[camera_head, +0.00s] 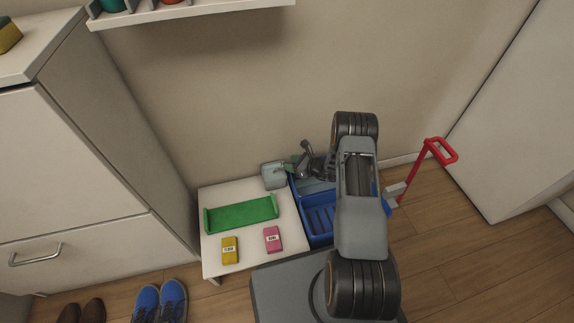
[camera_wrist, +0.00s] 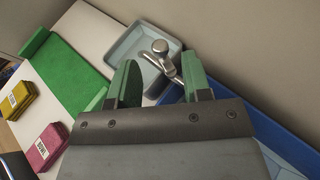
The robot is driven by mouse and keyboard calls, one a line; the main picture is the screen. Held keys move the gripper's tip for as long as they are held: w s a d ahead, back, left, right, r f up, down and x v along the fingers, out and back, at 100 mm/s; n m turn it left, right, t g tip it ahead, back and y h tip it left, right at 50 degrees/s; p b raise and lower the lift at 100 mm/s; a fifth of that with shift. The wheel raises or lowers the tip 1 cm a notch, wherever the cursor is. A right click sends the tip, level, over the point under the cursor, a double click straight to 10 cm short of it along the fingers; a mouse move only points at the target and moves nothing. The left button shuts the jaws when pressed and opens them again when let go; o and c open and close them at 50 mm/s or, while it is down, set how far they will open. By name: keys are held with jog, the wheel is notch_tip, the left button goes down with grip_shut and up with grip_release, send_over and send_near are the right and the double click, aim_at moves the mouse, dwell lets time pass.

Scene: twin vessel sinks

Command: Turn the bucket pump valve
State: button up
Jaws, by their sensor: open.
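A metal tap-like fitting with a round knob (camera_wrist: 160,47) and a thin lever shows between and just beyond my fingers in the wrist view. It stands at the edge of a small pale-blue basin (camera_wrist: 128,46), which also shows in the head view (camera_head: 273,178). My gripper (camera_wrist: 161,78) is open, its two green fingers on either side of the fitting's lower part. Whether a finger touches it, I cannot tell. In the head view my gripper (camera_head: 298,164) is by the basin's right side, and the fitting is not clear there. No part is labelled as the bucket pump valve.
A white low table (camera_head: 209,252) bears a green tray (camera_head: 240,213), a yellow block (camera_head: 230,250) and a pink block (camera_head: 273,239). A blue slatted bin (camera_head: 318,222) stands beside it. A red handle (camera_head: 419,170) rises at the right. The wall is close behind.

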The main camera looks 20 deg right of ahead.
jog(key=shift+b+x, duration=0.35)
jog(key=shift+x, duration=1.1)
grip_shut()
jog(key=shift+d+f+n+g+y+b, duration=0.1)
jog(key=shift+f+n+g+y+b, duration=0.1)
jog(key=shift+n+g+y+b, duration=1.3)
jog(key=shift+n+g+b, duration=0.4)
jog(key=shift+n+b, duration=0.1)
jog(key=shift+r+n+g, duration=0.2)
jog(key=shift+n+g, duration=0.4)
